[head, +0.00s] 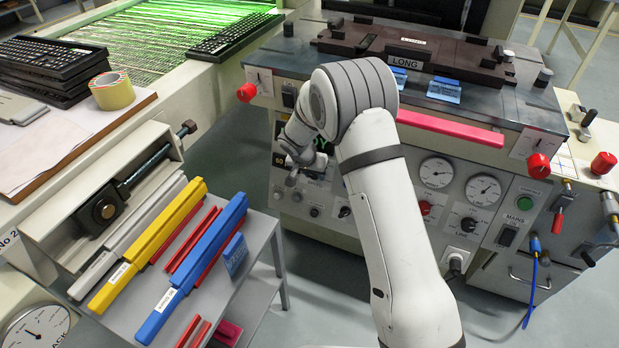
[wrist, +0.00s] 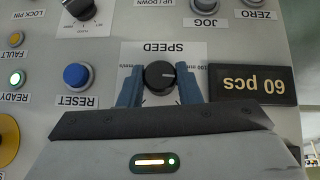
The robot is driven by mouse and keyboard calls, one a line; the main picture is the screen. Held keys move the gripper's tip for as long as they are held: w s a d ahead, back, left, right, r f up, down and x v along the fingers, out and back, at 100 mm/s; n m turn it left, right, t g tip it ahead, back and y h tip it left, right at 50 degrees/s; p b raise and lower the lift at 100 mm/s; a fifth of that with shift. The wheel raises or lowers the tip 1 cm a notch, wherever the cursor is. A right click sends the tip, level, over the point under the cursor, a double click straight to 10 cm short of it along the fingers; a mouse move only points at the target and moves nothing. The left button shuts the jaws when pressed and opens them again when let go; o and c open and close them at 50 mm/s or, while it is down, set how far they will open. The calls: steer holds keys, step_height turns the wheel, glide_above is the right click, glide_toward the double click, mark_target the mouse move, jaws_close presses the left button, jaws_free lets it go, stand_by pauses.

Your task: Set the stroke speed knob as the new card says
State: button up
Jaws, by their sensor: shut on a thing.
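The black stroke speed knob (wrist: 159,75) sits on a white plate labelled SPEED, seen upside down in the wrist view. My gripper (wrist: 159,88) has one blue finger on each side of the knob and is shut on it. The knob's pale mark appears to lie toward the right of the picture; the scale is partly covered by the fingers. In the head view my gripper (head: 293,180) is at the front panel, and my arm hides the knob. Blue cards (head: 444,90) stand on the machine top; their small text is unreadable, and I cannot tell which is new.
A "60 pcs" display (wrist: 253,85), a blue RESET button (wrist: 76,76), and a lit green READY lamp (wrist: 17,79) are close to the gripper. A grey cart (head: 262,262) with yellow, blue and red bars stands left of my arm. Red knobs (head: 246,92) protrude from the machine.

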steer(key=shift+a+m+y+b, duration=0.1)
steer(key=shift+m+y+b, duration=0.2)
steer(key=shift+y+b, duration=0.25)
steer(key=o, duration=1)
steer(key=shift+r, duration=0.1)
steer(key=p+v, duration=0.1)
steer(key=v, duration=0.6)
steer(key=shift+s+r+p, duration=0.25)
steer(key=shift+p, duration=0.15)
